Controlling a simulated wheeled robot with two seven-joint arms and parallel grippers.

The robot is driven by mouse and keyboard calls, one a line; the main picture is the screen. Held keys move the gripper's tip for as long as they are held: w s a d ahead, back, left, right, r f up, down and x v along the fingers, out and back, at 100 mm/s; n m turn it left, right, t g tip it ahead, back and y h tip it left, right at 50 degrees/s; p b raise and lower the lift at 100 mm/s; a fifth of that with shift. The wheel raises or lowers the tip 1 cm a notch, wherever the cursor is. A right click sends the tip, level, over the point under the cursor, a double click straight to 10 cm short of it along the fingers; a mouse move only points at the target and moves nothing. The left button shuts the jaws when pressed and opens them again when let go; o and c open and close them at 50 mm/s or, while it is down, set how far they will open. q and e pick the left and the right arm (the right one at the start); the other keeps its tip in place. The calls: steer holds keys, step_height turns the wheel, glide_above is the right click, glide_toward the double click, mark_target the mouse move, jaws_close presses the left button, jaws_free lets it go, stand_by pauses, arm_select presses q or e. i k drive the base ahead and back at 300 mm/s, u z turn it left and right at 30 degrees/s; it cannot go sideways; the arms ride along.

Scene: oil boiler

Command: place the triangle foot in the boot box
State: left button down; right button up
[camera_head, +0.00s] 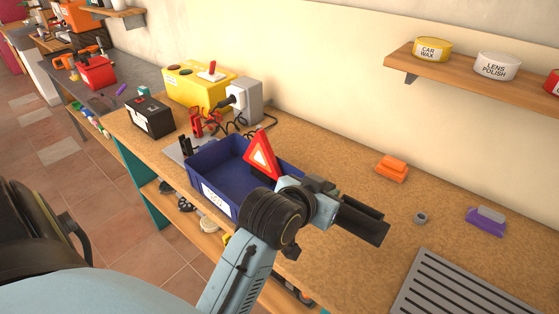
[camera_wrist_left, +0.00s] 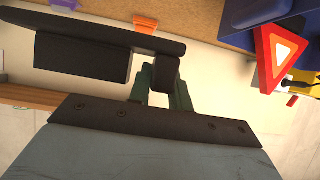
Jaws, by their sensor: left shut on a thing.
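The boot box (camera_head: 213,199) is a dark blue open bin with a white label, on the workbench at the middle left in the head view. A red warning triangle (camera_head: 262,157) stands up out of it. My left gripper (camera_head: 333,205) is to the right of the box, outside its rim. It is shut on a long dark piece, which I take for the triangle foot (camera_head: 364,222), held above the bench and pointing right. In the left wrist view the foot (camera_wrist_left: 85,58) lies across my gripper, and the box (camera_wrist_left: 255,12) and triangle (camera_wrist_left: 280,55) are at upper right. The right gripper is not in view.
An orange block (camera_head: 392,168), a small grey ring (camera_head: 421,218) and a purple item (camera_head: 486,221) lie on the bench right of the box. A slotted grey grate (camera_head: 455,285) is at lower right. A yellow case (camera_head: 197,88) and a black battery (camera_head: 150,117) stand behind the box.

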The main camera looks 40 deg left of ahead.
mark_target(233, 199)
steer(key=z, duration=1.6)
steer(key=k, duration=0.95)
steer(key=u, duration=1.6)
steer(key=i, duration=0.5)
steer(key=u, duration=0.1)
